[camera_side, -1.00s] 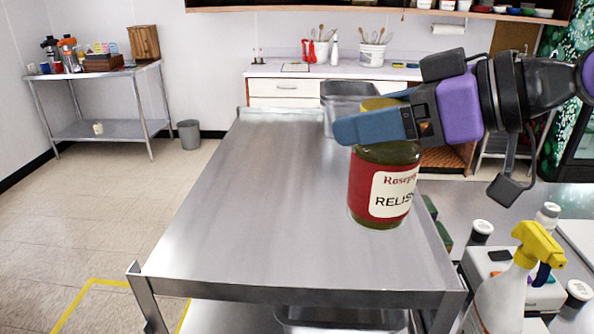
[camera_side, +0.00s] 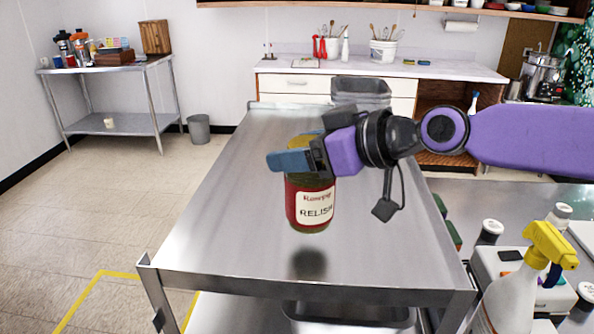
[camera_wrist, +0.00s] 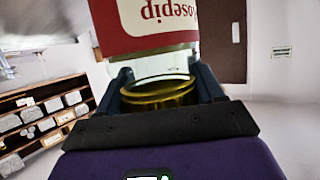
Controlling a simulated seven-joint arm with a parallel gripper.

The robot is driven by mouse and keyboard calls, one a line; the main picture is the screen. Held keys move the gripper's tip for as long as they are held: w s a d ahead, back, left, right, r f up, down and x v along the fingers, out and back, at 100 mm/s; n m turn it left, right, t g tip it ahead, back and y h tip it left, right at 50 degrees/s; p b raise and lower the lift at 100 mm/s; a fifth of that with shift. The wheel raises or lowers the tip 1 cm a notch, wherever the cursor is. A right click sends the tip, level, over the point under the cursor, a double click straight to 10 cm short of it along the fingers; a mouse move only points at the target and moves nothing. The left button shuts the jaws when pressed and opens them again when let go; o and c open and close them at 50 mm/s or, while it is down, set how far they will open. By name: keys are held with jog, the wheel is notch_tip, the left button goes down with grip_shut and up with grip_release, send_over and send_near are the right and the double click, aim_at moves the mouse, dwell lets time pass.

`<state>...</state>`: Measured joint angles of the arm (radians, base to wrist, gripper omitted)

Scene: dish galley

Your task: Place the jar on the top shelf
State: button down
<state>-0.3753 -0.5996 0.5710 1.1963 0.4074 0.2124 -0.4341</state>
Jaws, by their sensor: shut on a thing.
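The relish jar (camera_side: 311,203) has a red and white label and a yellow lid. My gripper (camera_side: 290,158) is shut around its top, at the lid, and holds it upright. The jar hangs over the steel top shelf (camera_side: 215,225) of the cart, with a dark shadow beneath it and a gap between. In the wrist view the jar (camera_wrist: 150,30) and its yellow lid (camera_wrist: 160,90) sit between the two fingers of my gripper (camera_wrist: 163,88).
A spray bottle (camera_side: 520,290) and several white-capped jars stand on the counter at right. A tray (camera_side: 345,315) lies on the cart's lower level. The shelf's middle and left are clear.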

jog(key=f, duration=0.2)
jog(key=shift+w+a+f, duration=0.25)
jog(key=shift+f, duration=0.7)
jog(key=shift+c, duration=0.8)
grip_release()
jog(key=shift+f, duration=0.15)
jog(key=shift+s, duration=0.1)
jog(key=v, duration=1.2)
